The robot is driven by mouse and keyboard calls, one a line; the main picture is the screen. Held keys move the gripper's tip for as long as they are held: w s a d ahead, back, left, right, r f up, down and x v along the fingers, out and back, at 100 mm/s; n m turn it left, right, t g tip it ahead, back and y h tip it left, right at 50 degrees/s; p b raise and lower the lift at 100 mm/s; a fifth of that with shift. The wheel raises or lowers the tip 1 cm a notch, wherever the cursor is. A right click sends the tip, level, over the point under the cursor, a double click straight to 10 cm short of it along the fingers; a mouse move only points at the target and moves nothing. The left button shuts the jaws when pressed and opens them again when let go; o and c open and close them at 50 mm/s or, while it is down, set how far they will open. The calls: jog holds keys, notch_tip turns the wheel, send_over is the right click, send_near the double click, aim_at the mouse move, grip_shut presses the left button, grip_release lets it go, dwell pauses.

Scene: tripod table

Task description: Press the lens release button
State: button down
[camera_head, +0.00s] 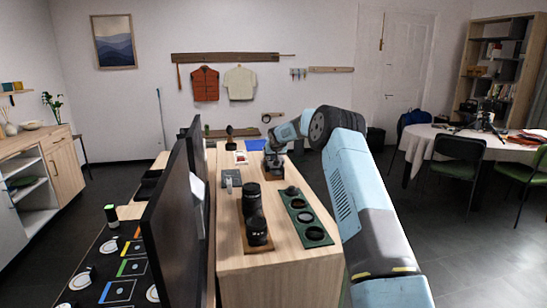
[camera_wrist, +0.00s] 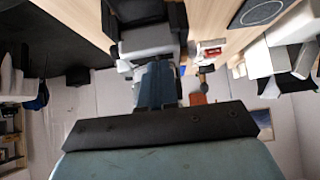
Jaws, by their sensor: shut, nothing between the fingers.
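The camera (camera_head: 273,166) stands on a small wooden base on the long wooden table, beyond the lenses. In the wrist view its dark and grey body (camera_wrist: 147,34) fills the upper middle. The release button is too small to make out. My gripper (camera_head: 270,147) is at the end of the blue arm, close to the camera's top. In the wrist view my gripper's blue fingers (camera_wrist: 157,68) are together, with nothing between them, and their tips are close to the grey part of the camera. I cannot tell whether they touch it.
Black lenses (camera_head: 252,199) stand on a wooden tray in front of the camera. A green tray (camera_head: 304,218) with several round filters lies right of them. A large dark monitor (camera_head: 172,228) rises along the table's left side. A round table (camera_head: 425,136) stands far right.

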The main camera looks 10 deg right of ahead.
jog(key=shift+s+f, duration=0.2)
jog(key=shift+f, duration=0.75)
jog(key=s+r, duration=0.6)
jog(key=r, duration=0.6)
jog(key=shift+s+r, duration=0.15)
jog(key=shift+s, duration=0.25)
